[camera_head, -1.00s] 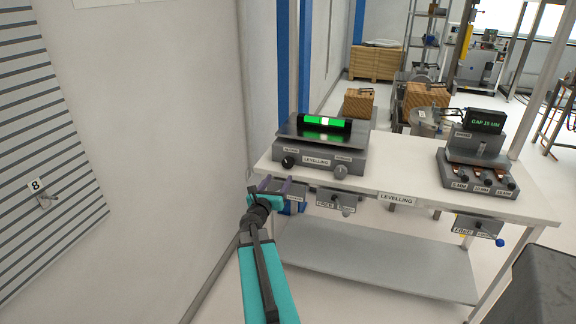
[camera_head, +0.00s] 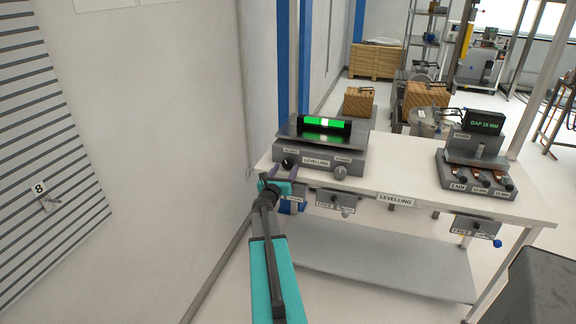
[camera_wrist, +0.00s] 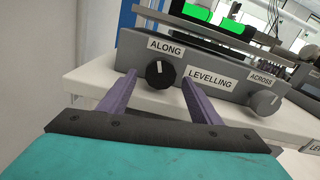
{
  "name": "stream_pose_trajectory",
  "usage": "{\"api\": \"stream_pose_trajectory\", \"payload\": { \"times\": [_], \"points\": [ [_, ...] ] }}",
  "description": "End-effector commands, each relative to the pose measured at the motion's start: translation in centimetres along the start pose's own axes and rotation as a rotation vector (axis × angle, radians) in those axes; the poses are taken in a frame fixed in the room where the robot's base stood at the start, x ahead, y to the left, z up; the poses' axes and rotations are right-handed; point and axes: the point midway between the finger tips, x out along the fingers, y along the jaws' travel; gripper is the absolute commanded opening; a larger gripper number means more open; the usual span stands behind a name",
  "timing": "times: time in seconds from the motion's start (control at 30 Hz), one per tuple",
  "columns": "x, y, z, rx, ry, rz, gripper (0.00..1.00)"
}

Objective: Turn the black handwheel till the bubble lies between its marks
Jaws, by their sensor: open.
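The black handwheel (camera_wrist: 160,74) sits on the front of the grey levelling block (camera_wrist: 130,44), under the label ALONG; in the head view it is a small dark knob (camera_head: 288,163). The green bubble vial (camera_head: 324,124) lies on top of the block, with a pale bubble near its middle; its marks are too small to read from here. My gripper (camera_wrist: 158,97) is open and empty. Its two purple fingers point at the handwheel, one on each side in the picture, and appear short of it. In the head view my gripper (camera_head: 268,174) is at the table's left front edge.
A grey knob (camera_wrist: 264,103) labelled ACROSS is on the same block, to the right. The white table (camera_head: 385,178) carries a gap gauge block (camera_head: 475,150) at right. Small boxes with levers hang under the front edge. A wall is close on the left.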

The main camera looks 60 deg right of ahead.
Motion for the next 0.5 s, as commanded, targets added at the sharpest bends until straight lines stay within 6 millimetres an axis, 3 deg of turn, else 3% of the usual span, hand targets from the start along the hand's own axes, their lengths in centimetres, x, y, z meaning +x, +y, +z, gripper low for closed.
{"api": "stream_pose_trajectory", "payload": {
  "times": [0.2,0.5],
  "points": [
    [2.1,0.1,0.1,-0.001,0.000,0.000,0.58],
    [3.5,0.0,0.0,-0.001,0.000,0.000,0.58]
  ]
}}
